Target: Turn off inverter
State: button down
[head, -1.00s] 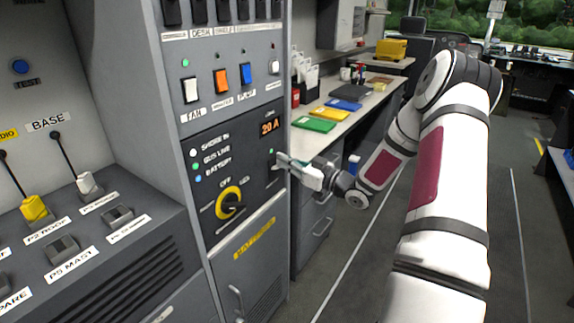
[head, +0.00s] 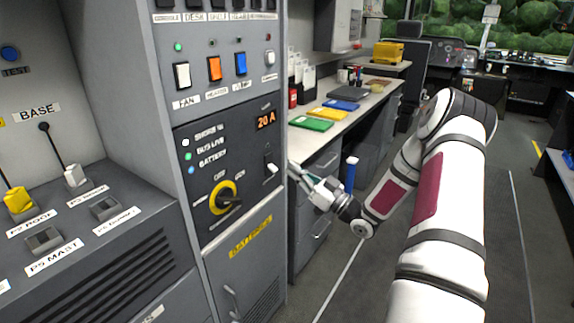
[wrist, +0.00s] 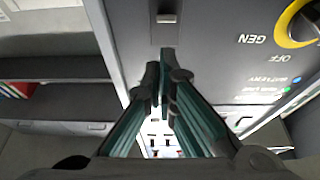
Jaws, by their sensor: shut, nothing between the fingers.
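A dark rocker switch with a pale lower end (head: 271,167) is on the right side of the dark cabinet panel, below the orange 20 A display (head: 266,120). Its label is too small to read, so I cannot confirm that it is the inverter switch. No lit lamp shows beside it. In the wrist view the switch (wrist: 168,17) is at the top, beyond the fingertips. My gripper (head: 294,169) is shut and empty, just right of the cabinet edge and apart from the switch. Its fingertips also show in the wrist view (wrist: 166,77).
A yellow-ringed rotary knob (head: 224,198) is left of the switch. White, orange and blue rockers (head: 214,68) are above. A counter with colored folders (head: 312,123) and drawers stands behind my gripper. The aisle floor (head: 390,270) is clear.

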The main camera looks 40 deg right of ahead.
jog(key=v, duration=0.8)
jog(key=shift+s+f, duration=0.1)
jog(key=shift+s, duration=0.05)
jog(key=w+a+r+n+g+h, duration=0.1)
jog(key=w+a+r+g+h, duration=0.2)
jog(key=w+g, duration=0.45)
jog(key=s+a+r+m+g+h, duration=0.2)
jog(key=a+r+g+h, duration=0.1)
jog(key=r+h, duration=0.35)
jog(key=s+a+r+m+g+y, duration=0.1)
jog(key=s+a+g, duration=0.2)
jog(key=s+a, duration=0.65)
jog(key=s+a+r+m+g, duration=0.1)
jog(key=s+a+r+g, duration=0.3)
jog(key=s, duration=1.1)
jog(key=s+a+f+m+g+y, duration=0.1)
jog(key=s+a+g, duration=0.1)
jog(key=s+a, duration=0.8)
notch_tip(320, 180, up, 21)
jog(key=s+d+t+p, duration=0.1)
jog(key=s+t+p, duration=0.1)
jog(key=p, duration=1.6)
jog(key=shift+s+f+t+p, duration=0.25)
jog(key=shift+t+p, duration=0.1)
jog(key=shift+t, duration=0.1)
